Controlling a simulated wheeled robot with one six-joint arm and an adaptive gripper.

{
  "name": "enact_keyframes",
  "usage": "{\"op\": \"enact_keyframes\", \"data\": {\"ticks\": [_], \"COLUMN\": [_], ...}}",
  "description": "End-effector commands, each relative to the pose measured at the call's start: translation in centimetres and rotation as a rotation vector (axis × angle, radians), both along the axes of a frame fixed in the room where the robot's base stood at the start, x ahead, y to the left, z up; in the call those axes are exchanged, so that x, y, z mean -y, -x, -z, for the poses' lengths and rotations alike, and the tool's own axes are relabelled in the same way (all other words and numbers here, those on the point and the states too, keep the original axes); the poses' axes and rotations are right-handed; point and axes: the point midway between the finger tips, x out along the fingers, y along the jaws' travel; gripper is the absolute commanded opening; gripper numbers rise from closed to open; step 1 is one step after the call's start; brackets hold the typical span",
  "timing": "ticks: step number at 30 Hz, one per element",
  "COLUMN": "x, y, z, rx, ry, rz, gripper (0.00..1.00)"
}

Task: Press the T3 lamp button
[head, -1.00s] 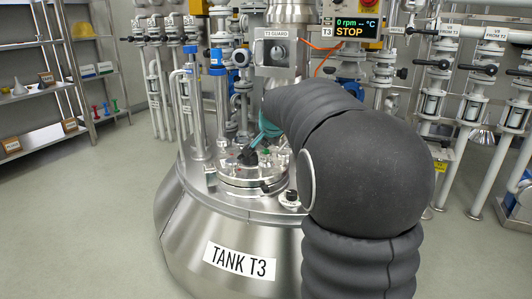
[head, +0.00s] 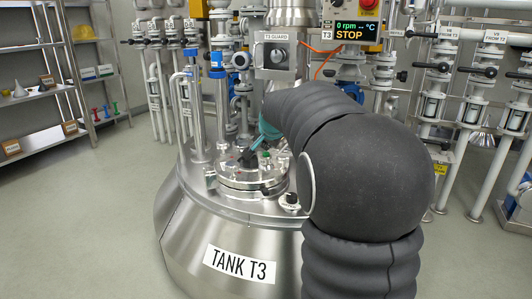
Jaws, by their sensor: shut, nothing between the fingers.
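Tank T3 (head: 185,225) is a large steel vessel with a lidded top. A small round fitting with a dark top and a pale label (head: 289,201) sits on the right of the tank's shoulder. Its lettering is too small to read, so I cannot tell whether it is the T3 lamp button. My gripper (head: 248,160) is shut and empty, its dark fingers pointing down over the round lid (head: 238,180). I cannot tell whether the fingertips touch the lid. My arm hides the tank's right side.
The T3 guard box (head: 276,54) and a display reading STOP (head: 357,29) with a red button stand behind the tank. Upright pipes (head: 194,105) crowd its left rear. Valve pipes (head: 470,110) line the right. Shelves (head: 40,90) stand at far left, with clear floor before them.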

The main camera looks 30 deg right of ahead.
Motion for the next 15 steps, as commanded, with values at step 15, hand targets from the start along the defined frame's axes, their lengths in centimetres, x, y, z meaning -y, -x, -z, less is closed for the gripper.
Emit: {"op": "enact_keyframes", "data": {"ticks": [15], "x": [-0.03], "y": [0.03], "z": [0.70], "rx": [-0.001], "ry": [-0.001], "rz": [-0.001], "gripper": [0.00]}}
